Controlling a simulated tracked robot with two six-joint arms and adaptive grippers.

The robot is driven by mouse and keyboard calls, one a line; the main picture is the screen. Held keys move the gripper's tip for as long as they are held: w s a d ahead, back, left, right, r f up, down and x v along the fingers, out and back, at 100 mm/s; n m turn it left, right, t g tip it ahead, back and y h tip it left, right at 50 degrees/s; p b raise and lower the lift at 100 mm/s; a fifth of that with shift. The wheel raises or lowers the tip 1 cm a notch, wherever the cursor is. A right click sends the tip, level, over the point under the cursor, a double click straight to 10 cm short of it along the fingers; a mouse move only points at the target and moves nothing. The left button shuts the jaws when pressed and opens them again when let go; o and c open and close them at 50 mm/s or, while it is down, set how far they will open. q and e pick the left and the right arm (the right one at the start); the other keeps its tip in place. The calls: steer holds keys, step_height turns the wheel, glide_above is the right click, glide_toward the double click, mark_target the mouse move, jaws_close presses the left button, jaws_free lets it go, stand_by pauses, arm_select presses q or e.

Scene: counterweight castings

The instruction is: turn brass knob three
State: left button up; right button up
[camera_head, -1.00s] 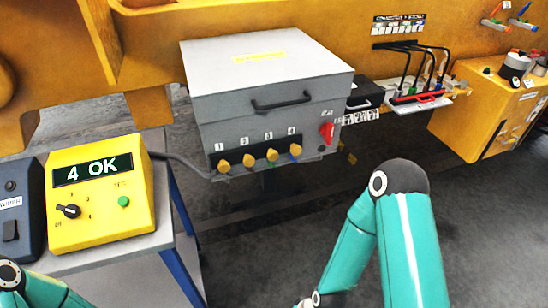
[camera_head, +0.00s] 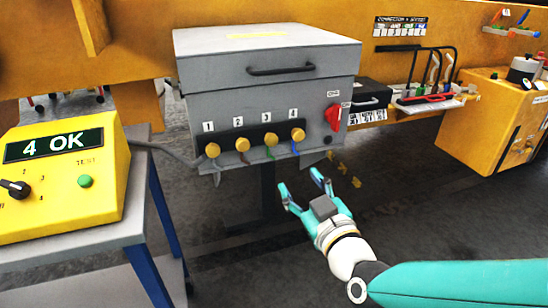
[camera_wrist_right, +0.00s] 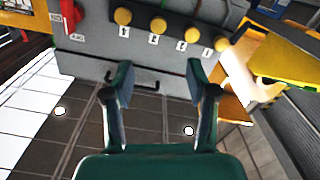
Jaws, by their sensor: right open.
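Brass knob three (camera_head: 271,139) is third from the left in a row of several round brass knobs on the front of a grey box (camera_head: 265,85), under the label 3. In the right wrist view the row shows upside down, with knob three (camera_wrist_right: 158,25) second from the left. My right gripper (camera_head: 300,182) is open and empty, in front of and below the knob row, apart from it. Its two fingers also show in the right wrist view (camera_wrist_right: 159,75), with nothing between them. My left gripper is not in view.
A red switch (camera_head: 333,117) sits right of knob four (camera_head: 298,134). Wires hang below the knobs. A yellow tester (camera_head: 70,185) reading "4 OK" stands on a table at left. A black box (camera_head: 368,97) and a rack of cables (camera_head: 430,98) are at right. Dark floor lies below.

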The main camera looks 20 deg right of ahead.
mark_target(272, 142)
steer(key=w, duration=1.1)
steer(key=w+p, duration=0.1)
steer(key=w, duration=0.4)
steer(key=shift+w+a+r, duration=0.15)
steer(key=shift+w+a, duration=0.1)
steer(key=shift+w, duration=0.1)
jaws_close()
